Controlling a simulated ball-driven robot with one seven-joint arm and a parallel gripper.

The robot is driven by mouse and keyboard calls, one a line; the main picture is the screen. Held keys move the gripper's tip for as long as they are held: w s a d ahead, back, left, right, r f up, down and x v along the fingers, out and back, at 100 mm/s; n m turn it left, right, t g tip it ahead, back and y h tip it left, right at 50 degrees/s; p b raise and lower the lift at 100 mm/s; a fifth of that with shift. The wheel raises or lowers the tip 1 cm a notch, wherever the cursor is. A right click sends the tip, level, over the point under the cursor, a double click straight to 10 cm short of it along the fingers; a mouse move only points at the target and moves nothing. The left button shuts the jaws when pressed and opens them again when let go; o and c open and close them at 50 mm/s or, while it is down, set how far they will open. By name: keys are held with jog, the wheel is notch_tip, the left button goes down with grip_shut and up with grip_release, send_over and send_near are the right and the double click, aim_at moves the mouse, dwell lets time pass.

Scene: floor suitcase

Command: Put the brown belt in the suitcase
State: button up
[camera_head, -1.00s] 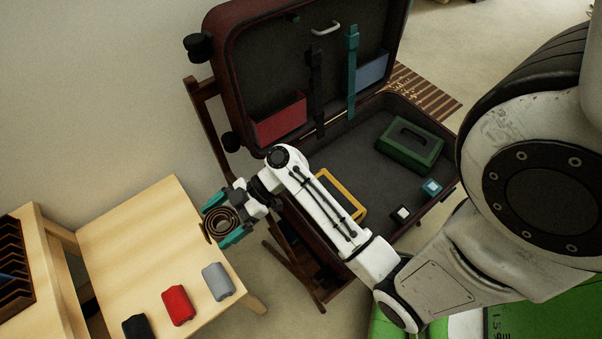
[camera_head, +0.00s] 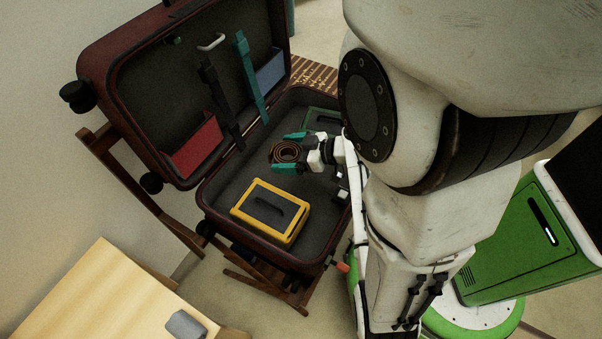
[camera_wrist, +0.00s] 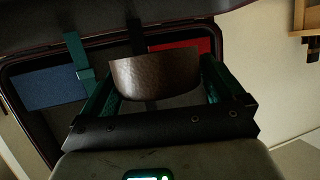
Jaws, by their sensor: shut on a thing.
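The brown belt (camera_head: 287,152) is coiled into a roll and held between the teal fingers of my gripper (camera_head: 286,153). In the wrist view the belt (camera_wrist: 155,75) shows as a brown leather band between the fingers of my gripper (camera_wrist: 160,85). The open dark red suitcase (camera_head: 215,203) rests on a wooden stand. In the head view the gripper and belt appear over the suitcase's lower half, behind the yellow case. The height of the belt above the suitcase floor is hard to tell.
A yellow-framed case (camera_head: 270,212) lies in the front of the suitcase. A green case (camera_head: 322,120) lies at the back, partly hidden by my arm. The raised lid (camera_head: 185,90) holds a red pocket (camera_head: 196,148), a blue pocket (camera_head: 270,72) and straps. A wooden table (camera_head: 95,295) with a grey item (camera_head: 186,325) stands front left.

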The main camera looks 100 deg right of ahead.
jog(key=s+m+g+h, duration=0.2)
jog(key=s+m+h, duration=0.1)
jog(key=s, duration=0.5)
jog(key=x, duration=0.3)
jog(key=d+x, duration=0.1)
jog(key=x, duration=0.2)
jog(key=s+x, duration=0.1)
jog(key=x, duration=0.3)
jog(key=shift+d, duration=0.35)
jog(key=w+d+f, duration=0.1)
jog(key=w+f, duration=0.1)
jog(key=f, duration=0.1)
jog(key=d+f, duration=0.1)
jog(key=f, duration=0.1)
jog(key=shift+w+d, duration=0.35)
jog(key=shift+w, duration=0.05)
jog(key=shift+w+d+f+b, duration=0.1)
jog(key=shift+f+b, duration=0.15)
jog(key=shift+f, duration=0.6)
jog(key=shift+w+d+f+b, duration=0.1)
jog(key=shift+f+b, duration=0.15)
jog(key=shift+f, duration=0.65)
jog(key=shift+f+b, duration=0.65)
jog(key=shift+b, duration=0.15)
jog(key=o, duration=0.8)
jog(key=shift+a, duration=0.1)
jog(key=shift+r, duration=0.1)
